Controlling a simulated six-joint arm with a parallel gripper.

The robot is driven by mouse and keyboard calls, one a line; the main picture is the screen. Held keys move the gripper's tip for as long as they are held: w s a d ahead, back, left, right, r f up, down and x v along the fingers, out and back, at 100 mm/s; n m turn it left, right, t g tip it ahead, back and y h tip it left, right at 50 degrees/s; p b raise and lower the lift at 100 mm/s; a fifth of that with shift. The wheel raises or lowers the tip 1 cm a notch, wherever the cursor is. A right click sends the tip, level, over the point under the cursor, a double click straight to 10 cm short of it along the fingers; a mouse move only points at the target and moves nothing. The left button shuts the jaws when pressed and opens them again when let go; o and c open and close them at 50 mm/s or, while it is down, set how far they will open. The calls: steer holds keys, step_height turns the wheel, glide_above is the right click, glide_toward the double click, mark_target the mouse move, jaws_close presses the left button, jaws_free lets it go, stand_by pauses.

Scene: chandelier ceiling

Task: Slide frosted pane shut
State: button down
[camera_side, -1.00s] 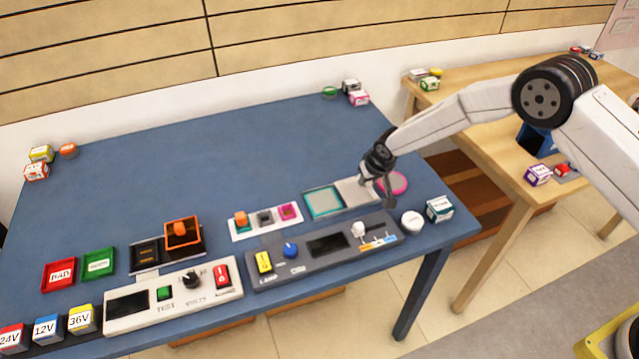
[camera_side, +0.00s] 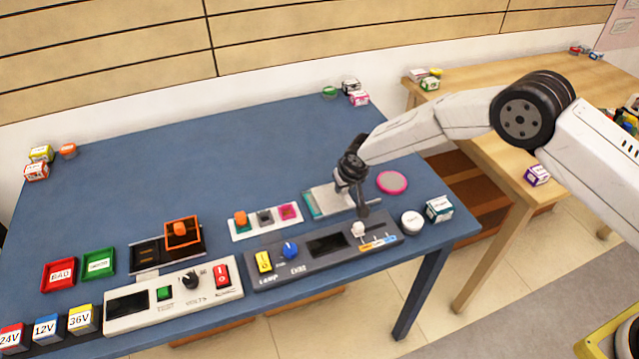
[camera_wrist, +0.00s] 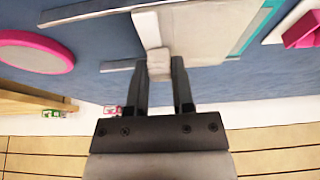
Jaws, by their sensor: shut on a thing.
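The frosted pane (camera_side: 330,199) is a pale sliding sheet on rails at the right part of the blue table. It lies over most of the teal-edged tray (camera_side: 308,206), and a teal strip still shows at its left end. In the wrist view the pane (camera_wrist: 200,32) has a pale block handle (camera_wrist: 158,62) at its near edge, and the teal edge (camera_wrist: 256,28) shows beyond it. My gripper (camera_wrist: 160,68) is shut on this handle, one dark finger on each side. In the side view my gripper (camera_side: 361,205) hides the pane's right end.
A pink-rimmed disc (camera_side: 392,182) lies right of the rails. A grey control panel (camera_side: 290,270) stands close in front. A white strip with coloured blocks (camera_side: 265,228) is just left. A white round pot (camera_side: 412,222) and small box (camera_side: 438,209) are at the right.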

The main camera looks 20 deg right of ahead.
mark_target(330, 194)
steer(key=shift+a, duration=1.5)
steer(key=shift+c, duration=2.4)
jaws_free()
steer(key=shift+a, duration=0.1)
steer(key=shift+r, duration=0.15)
steer(key=v, duration=0.7)
steer(key=shift+s+r, duration=0.2)
steer(key=shift+r, duration=0.05)
steer(key=shift+r, duration=2.5)
